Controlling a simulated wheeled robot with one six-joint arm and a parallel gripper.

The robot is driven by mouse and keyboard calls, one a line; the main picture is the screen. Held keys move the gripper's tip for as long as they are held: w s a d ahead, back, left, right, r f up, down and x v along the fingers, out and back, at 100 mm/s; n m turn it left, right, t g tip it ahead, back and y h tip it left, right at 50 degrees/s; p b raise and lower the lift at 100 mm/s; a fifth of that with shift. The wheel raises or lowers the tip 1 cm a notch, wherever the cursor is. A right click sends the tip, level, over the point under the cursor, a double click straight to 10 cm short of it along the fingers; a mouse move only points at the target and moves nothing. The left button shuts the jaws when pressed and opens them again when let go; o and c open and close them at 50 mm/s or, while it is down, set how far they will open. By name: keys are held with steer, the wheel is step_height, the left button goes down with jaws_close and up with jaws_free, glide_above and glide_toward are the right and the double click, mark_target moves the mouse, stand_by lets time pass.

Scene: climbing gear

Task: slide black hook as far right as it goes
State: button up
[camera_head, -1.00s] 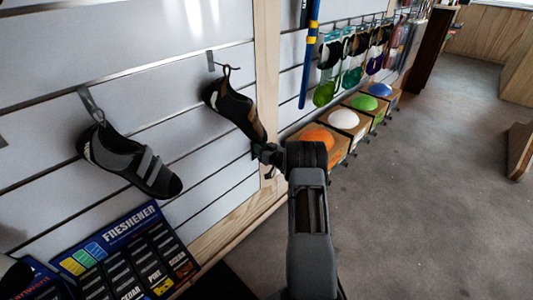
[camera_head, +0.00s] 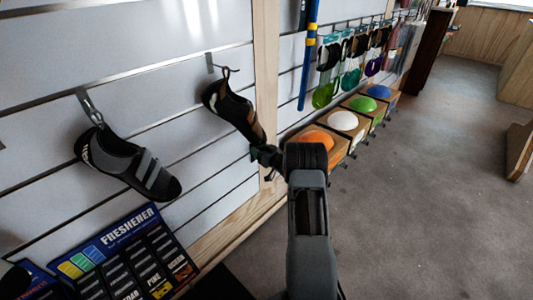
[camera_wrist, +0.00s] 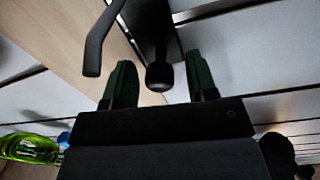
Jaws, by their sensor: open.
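In the wrist view, a black hook shows at the top centre: a dark plate against the slatted wall and a short peg with a rounded end (camera_wrist: 158,76). My gripper (camera_wrist: 160,62) is open, with one dark green finger on each side of the peg. The peg lies between the fingers, and I cannot tell whether either touches it. A bent dark bar (camera_wrist: 97,42) hangs just left of the left finger; I cannot tell whether it belongs to the hook. In the head view, my gripper (camera_head: 268,157) is at the wall below the right shoe, and the black hook cannot be made out.
Two climbing shoes, a left one (camera_head: 125,165) and a right one (camera_head: 232,110), hang on the white slatted wall. A wooden post (camera_head: 267,60) stands right of them. Boxes with coloured domes (camera_head: 343,121) line the wall further right. Open floor (camera_head: 430,200) lies right.

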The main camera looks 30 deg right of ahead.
steer(key=p+v, duration=0.2)
steer(key=v, duration=1.1)
steer(key=shift+s+p, duration=0.25)
steer(key=shift+p, duration=0.05)
steer(key=shift+d, duration=0.15)
